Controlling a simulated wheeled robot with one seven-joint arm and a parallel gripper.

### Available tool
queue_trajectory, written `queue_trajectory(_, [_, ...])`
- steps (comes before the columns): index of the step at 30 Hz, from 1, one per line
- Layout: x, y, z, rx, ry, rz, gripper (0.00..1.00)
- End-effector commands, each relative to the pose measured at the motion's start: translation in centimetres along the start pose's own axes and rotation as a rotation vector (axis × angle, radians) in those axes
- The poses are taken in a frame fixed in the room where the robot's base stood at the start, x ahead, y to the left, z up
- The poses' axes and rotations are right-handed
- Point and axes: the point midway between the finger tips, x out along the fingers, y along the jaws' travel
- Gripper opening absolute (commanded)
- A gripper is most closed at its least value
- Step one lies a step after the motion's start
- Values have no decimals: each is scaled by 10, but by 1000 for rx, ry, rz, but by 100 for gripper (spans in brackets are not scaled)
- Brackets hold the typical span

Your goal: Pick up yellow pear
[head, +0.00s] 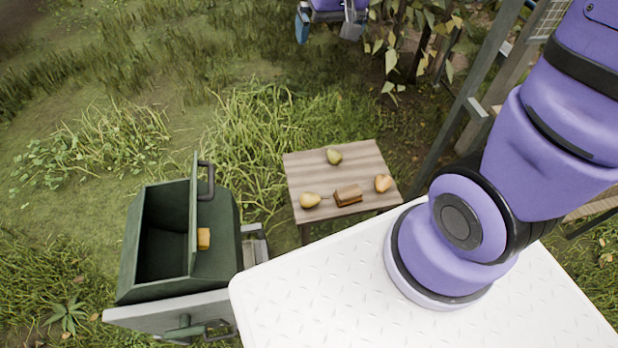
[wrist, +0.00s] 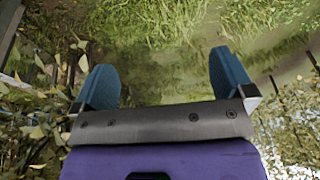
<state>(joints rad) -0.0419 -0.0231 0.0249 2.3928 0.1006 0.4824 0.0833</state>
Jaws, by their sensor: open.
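A yellow pear (head: 310,200) lies at the near left corner of a small wooden table (head: 308,172) in the head view. A greener pear (head: 334,156) lies near the table's far edge. An orange-yellow fruit (head: 383,183) lies at the right side; I cannot tell whether it is a pear. My gripper shows at the top of the head view (head: 328,22), beyond the table and away from the fruit. In the wrist view my gripper (wrist: 160,80) has its two blue fingers wide apart with nothing between them. No pear shows in the wrist view.
A brown block-like object (head: 348,195) lies between the yellow pear and the orange-yellow fruit. A dark green bin (head: 130,245) with an upright lid stands left of the table. Leafy branches (head: 392,62) and posts (head: 470,95) stand right of my gripper. Grass lies open at left.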

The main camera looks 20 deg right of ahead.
Motion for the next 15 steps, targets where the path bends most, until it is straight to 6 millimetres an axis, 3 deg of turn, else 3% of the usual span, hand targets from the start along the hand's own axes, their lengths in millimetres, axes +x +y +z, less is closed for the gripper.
queue_trajectory(8, [78,-6,-15,41,-55,2,100])
queue_trajectory(15, [148,-10,-16,77,-97,9,100])
